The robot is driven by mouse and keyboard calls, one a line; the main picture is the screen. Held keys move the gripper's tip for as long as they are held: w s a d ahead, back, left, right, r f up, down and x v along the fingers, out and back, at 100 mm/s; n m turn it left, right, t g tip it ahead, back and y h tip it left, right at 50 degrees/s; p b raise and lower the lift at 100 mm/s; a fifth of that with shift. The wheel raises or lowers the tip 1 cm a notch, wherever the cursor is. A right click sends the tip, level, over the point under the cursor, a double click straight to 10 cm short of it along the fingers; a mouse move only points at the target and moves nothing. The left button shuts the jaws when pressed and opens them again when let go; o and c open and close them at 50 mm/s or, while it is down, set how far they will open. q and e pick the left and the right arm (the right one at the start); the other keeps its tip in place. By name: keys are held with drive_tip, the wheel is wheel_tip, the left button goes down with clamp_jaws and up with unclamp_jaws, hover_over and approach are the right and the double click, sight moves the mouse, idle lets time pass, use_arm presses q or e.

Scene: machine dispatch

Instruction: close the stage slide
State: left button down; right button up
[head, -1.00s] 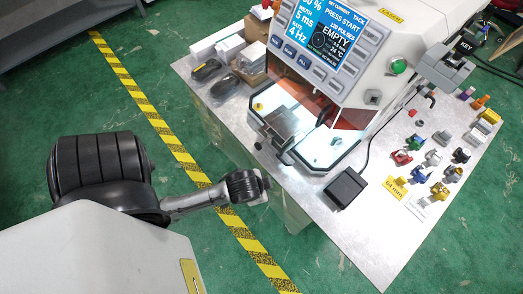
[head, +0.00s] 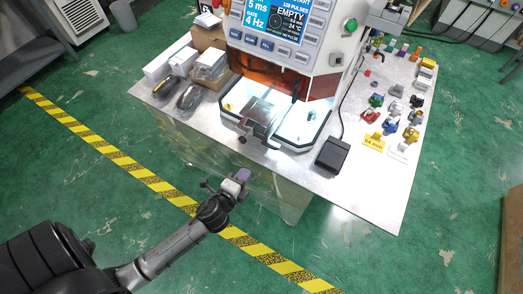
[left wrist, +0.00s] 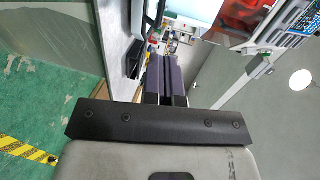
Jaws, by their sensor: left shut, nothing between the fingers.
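The machine (head: 290,50) stands on the table with its lit bay facing the front. The stage slide (head: 262,112) is a grey metal plate at the front of this bay, with a small dark knob (head: 242,139) at its front edge. It appears pulled out toward the front. My left gripper (head: 240,176) is shut and empty, in front of the table edge and below the slide in the picture, apart from it. In the left wrist view my purple-grey fingers (left wrist: 164,76) are together. My right gripper is out of view.
A black pedal (head: 332,154) lies right of the bay. Two dark handheld items (head: 189,97) and boxes (head: 170,62) lie left of it. Several coloured parts (head: 392,122) stand at the table's right. The floor before the table is clear, with yellow-black tape (head: 130,164).

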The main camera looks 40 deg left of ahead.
use_arm(q)
drive_tip(key=x, duration=1.2)
drive_tip(key=shift+w+b, duration=0.3)
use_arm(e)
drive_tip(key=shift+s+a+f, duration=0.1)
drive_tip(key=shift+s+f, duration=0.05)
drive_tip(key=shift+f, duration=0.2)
use_arm(q)
drive_tip(key=shift+a, duration=0.1)
